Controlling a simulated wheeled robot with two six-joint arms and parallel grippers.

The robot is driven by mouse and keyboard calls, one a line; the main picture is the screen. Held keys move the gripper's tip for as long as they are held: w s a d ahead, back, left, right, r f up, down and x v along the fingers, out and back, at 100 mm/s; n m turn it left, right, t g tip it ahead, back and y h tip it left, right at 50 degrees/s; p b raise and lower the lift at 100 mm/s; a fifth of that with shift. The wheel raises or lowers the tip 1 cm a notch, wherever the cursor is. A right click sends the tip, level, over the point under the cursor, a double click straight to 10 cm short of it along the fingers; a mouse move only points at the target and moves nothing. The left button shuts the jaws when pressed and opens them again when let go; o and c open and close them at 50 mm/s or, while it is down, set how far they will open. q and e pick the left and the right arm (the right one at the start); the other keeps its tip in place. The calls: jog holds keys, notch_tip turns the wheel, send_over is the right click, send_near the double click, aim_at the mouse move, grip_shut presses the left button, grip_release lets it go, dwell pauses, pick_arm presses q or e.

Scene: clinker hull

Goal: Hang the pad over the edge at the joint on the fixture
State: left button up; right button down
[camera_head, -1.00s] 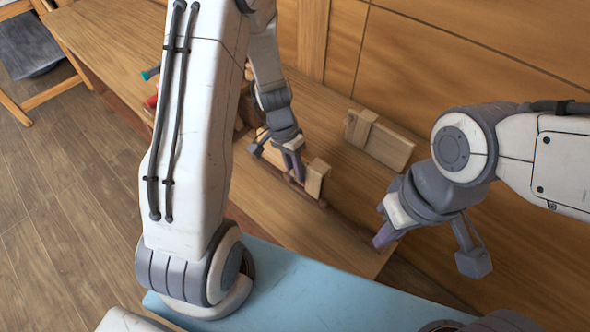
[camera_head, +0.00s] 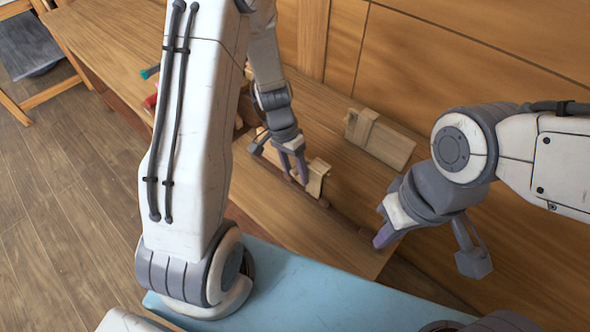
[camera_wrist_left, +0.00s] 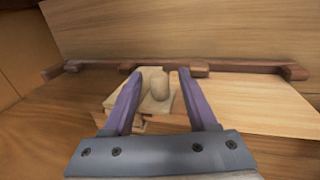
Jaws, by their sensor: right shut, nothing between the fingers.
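The pad (camera_head: 317,178), a pale wooden piece with a rounded knob, sits at the top edge of a light board on the fixture (camera_head: 345,222). In the left wrist view the pad (camera_wrist_left: 158,104) lies over that board, with part of it down the near side. My left gripper (camera_head: 293,167) is open, its purple fingers spread. In the left wrist view, its fingertips (camera_wrist_left: 159,72) stand either side of the knob with gaps. Whether the pad sits exactly at the joint is hard to tell. My right gripper (camera_head: 383,238) is shut and empty, right of the fixture.
A second light block with a band around it (camera_head: 388,145) stands by the back wall. A dark rail with small blocks (camera_wrist_left: 225,67) runs behind the board. Red and teal items are partly hidden behind my left arm. The bench front is clear.

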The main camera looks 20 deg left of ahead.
pick_arm(q)
jog(key=shift+r, duration=0.1)
jog(key=s+b+v, duration=0.1)
jog(key=v, duration=0.9)
jog(key=shift+w, duration=0.5)
jog(key=shift+r, duration=0.1)
